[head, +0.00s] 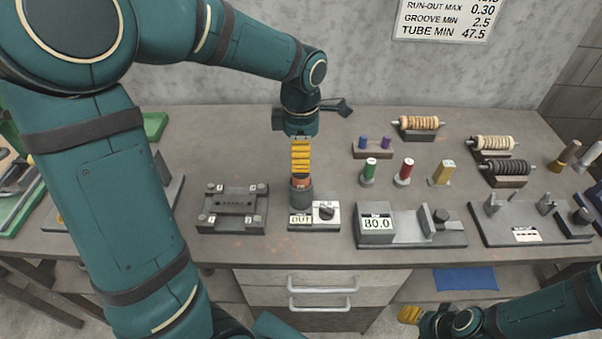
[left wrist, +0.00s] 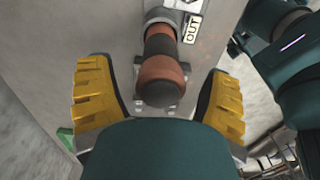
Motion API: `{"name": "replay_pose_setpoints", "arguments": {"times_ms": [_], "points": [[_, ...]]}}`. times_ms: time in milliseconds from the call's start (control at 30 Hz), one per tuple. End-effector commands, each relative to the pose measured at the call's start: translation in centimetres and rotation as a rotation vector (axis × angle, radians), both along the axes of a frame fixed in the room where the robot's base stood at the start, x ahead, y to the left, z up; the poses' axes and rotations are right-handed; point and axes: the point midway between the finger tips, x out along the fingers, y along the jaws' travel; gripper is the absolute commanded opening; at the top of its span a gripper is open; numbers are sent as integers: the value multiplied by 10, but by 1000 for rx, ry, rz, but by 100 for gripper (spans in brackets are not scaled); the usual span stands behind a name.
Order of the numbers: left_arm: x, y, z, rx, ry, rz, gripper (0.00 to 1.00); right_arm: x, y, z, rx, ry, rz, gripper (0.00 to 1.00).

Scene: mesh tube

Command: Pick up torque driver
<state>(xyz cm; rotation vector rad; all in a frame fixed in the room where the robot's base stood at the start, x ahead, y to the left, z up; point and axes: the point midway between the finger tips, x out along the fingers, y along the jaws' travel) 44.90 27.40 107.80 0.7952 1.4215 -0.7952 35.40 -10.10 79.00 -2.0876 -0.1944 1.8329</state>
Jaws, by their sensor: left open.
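The torque driver (head: 301,184), with a brown-orange and dark grip, stands upright at the block marked OUT (head: 301,220). In the left wrist view the driver (left wrist: 160,78) shows with its rounded end towards the camera. My left gripper (head: 300,163) is above the driver, pointing down. In the left wrist view the yellow fingers of the left gripper (left wrist: 158,95) are spread wide on either side of the driver, with gaps, not closed on it. My right gripper (head: 411,314) is low at the right, in front of the bench; only a yellow part shows clearly.
A dark fixture plate (head: 233,208) is left of the block, and a gauge reading 80.0 (head: 377,223) is right. Green (head: 369,172), red (head: 404,172) and yellow (head: 442,173) pieces stand behind. Wound rollers (head: 417,123) lie at the back right. Drawers (head: 318,291) are below.

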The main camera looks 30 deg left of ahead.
Motion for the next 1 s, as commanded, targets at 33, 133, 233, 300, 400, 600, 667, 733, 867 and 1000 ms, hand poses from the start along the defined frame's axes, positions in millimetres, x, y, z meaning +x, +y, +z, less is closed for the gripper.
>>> {"name": "replay_pose_setpoints", "arguments": {"times_ms": [33, 133, 233, 300, 400, 600, 667, 733, 867, 1000], "points": [[-1, 0, -8, 0, 2, 0, 79, 0, 0, -2, 0, 1, 0, 47], [-1, 0, -15, 0, 1, 0, 79, -1, 0, -3, 0, 2, 2, 47], [0, 0, -16, -1, -1, 0, 79, -1, 0, -3, 0, 2, 2, 47], [0, 0, -16, 0, -1, 0, 79, -1, 0, -3, 0, 2, 2, 47], [0, 0, -16, -1, -1, 0, 80, -1, 0, -3, 0, 2, 2, 47], [0, 0, -16, -1, -1, 0, 9, -1, 0, -3, 0, 2, 2, 47], [0, 0, -16, -1, -1, 0, 0, -1, 0, -3, 0, 2, 2, 47], [0, 0, -15, -1, -3, 0, 0, -1, 0, -3, 0, 2, 2, 47], [0, 0, -15, -1, -3, 0, 0, -1, 0, -3, 0, 2, 2, 47], [0, 0, -8, 0, -4, 0, 0, -1, 0, -1, 0, 2, 1, 47]]}}
